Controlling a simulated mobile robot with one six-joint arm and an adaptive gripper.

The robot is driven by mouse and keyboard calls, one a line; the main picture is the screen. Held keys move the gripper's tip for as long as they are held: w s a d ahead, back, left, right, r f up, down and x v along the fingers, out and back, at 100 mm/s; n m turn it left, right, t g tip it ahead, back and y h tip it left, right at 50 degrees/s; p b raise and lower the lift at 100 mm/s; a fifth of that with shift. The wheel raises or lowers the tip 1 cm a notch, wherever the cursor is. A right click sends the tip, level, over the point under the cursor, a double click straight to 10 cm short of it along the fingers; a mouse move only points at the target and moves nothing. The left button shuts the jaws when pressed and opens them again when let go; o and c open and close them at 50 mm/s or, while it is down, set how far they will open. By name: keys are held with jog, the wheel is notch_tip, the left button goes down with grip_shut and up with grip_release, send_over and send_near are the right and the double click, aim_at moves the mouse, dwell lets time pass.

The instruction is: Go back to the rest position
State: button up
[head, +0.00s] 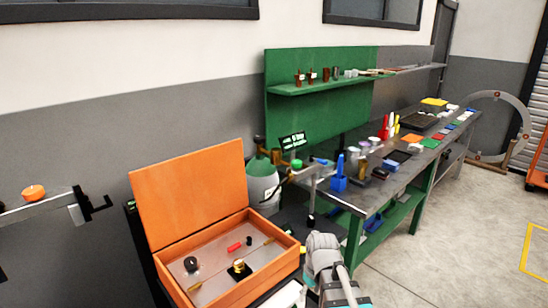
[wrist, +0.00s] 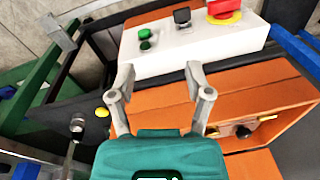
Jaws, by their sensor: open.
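My gripper (wrist: 160,82) is open in the wrist view, its two grey fingers apart with nothing between them. Ahead of the fingertips is a white control box (wrist: 185,62) with a green button (wrist: 145,34), a black switch (wrist: 182,17) and a red emergency-stop knob on yellow (wrist: 224,9). My arm (head: 326,262) shows at the bottom of the head view, right of the orange box; the gripper cannot be made out there. The tilting positioner cannot be clearly identified.
An orange box (head: 175,262) stands with its lid up, close to my arm; it also shows in the wrist view (wrist: 255,97). A green-legged workbench (head: 392,190) with tools and a grey-green cylinder (head: 262,190) are behind. Bare floor (head: 450,245) lies at right.

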jog(key=s+d+f+m+h+b, duration=0.1)
jog(key=s+d+m, duration=0.3)
jog(key=d+m, duration=0.2)
jog(key=shift+s+d+f, duration=0.2)
jog(key=shift+s, duration=0.05)
dwell(2.8)
